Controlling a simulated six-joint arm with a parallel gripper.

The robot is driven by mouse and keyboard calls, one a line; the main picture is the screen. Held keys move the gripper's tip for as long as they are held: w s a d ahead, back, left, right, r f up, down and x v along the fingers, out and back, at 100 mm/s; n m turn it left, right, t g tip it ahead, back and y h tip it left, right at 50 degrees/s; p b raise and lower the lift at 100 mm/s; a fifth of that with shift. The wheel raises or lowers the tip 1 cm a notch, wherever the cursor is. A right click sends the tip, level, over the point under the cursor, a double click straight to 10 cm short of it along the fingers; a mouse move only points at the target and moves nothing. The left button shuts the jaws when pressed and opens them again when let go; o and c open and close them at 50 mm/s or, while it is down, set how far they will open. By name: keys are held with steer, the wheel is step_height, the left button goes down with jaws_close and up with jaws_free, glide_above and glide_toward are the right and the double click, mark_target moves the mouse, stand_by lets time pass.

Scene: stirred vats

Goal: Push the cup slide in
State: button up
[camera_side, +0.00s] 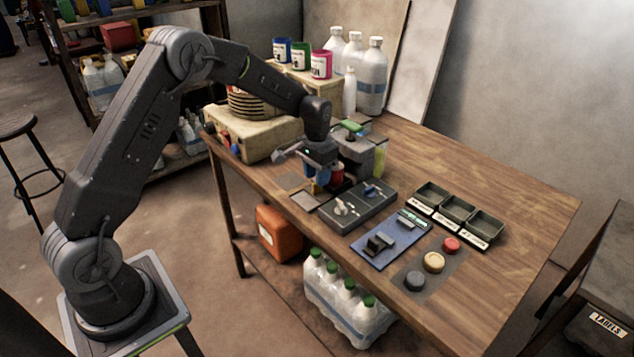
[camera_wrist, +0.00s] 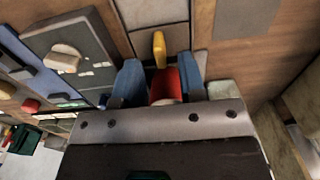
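A red cup (camera_side: 337,173) stands at the front of a small grey machine (camera_side: 358,153) with a green top, at the table's left side. In the wrist view a red part (camera_wrist: 167,84), seemingly the cup, shows between my blue fingers. My gripper (camera_side: 317,176) is low, right beside the cup. In the wrist view its fingers (camera_wrist: 160,82) stand apart, one on each side of the red part; contact is unclear. A yellow part (camera_wrist: 159,49) lies just beyond it. The slide under the cup is mostly hidden by my gripper.
A grey box with knobs (camera_side: 358,206) sits close on the right. Farther right are a blue plate with a dark block (camera_side: 390,241), several buttons (camera_side: 433,262) and labelled trays (camera_side: 457,208). A cream box (camera_side: 252,133) stands on the left; the table's right side is clear.

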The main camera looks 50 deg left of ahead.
step_height(320, 180, up, 11)
stand_by(0.3)
steer(key=shift+f, duration=0.15)
steer(key=shift+s+f+t, duration=0.55)
steer(key=shift+s+t, duration=1.75)
steer(key=shift+s, duration=0.1)
steer(key=x, duration=1.3)
steer(key=shift+c, duration=0.2)
jaws_close()
